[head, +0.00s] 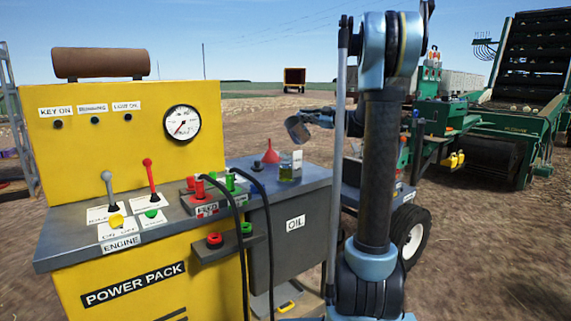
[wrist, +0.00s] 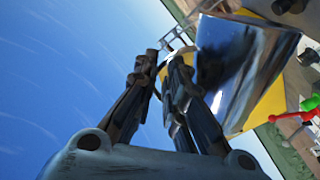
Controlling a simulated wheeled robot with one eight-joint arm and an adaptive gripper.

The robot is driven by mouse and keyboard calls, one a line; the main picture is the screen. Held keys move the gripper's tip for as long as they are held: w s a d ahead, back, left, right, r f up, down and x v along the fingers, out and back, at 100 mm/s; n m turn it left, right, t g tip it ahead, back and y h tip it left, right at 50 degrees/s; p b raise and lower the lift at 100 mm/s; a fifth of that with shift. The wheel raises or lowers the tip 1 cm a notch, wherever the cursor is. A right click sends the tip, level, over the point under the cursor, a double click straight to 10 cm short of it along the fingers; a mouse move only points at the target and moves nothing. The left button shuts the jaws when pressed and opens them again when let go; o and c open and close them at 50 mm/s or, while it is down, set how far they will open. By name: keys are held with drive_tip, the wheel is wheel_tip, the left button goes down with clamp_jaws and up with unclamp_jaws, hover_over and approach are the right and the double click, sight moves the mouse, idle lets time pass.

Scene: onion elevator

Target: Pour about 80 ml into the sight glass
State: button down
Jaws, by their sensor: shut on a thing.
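My gripper (head: 314,117) is raised above the oil bench in the head view and is shut on a shiny metal cup (head: 298,130), which looks tilted. In the wrist view the cup (wrist: 245,65) shows large beside the gripper fingers (wrist: 165,62); the exact contact is not clear. The cup's contents are hidden. A small glass vessel with yellowish liquid (head: 286,174) stands on the bench below the cup; it may be the sight glass, and its level is too small to read. No stream shows between them.
A red funnel (head: 271,154) stands on the grey OIL bench (head: 294,243), left of the glass. A white card (head: 297,159) is beside it. The yellow power pack (head: 130,285) with levers and black hoses is at left. Green machinery (head: 465,135) stands behind at right.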

drive_tip(key=shift+w+d+f+m, duration=0.1)
drive_tip(key=shift+w+d+m, duration=0.25)
drive_tip(key=shift+m, duration=0.35)
drive_tip(key=w+d+f+m+b, duration=0.3)
drive_tip(key=w+f+m, duration=0.1)
drive_tip(key=f+m, duration=0.2)
drive_tip(key=shift+w+d+f+m, duration=0.15)
drive_tip(key=shift+w+d+m, duration=0.15)
drive_tip(key=shift+m, duration=0.3)
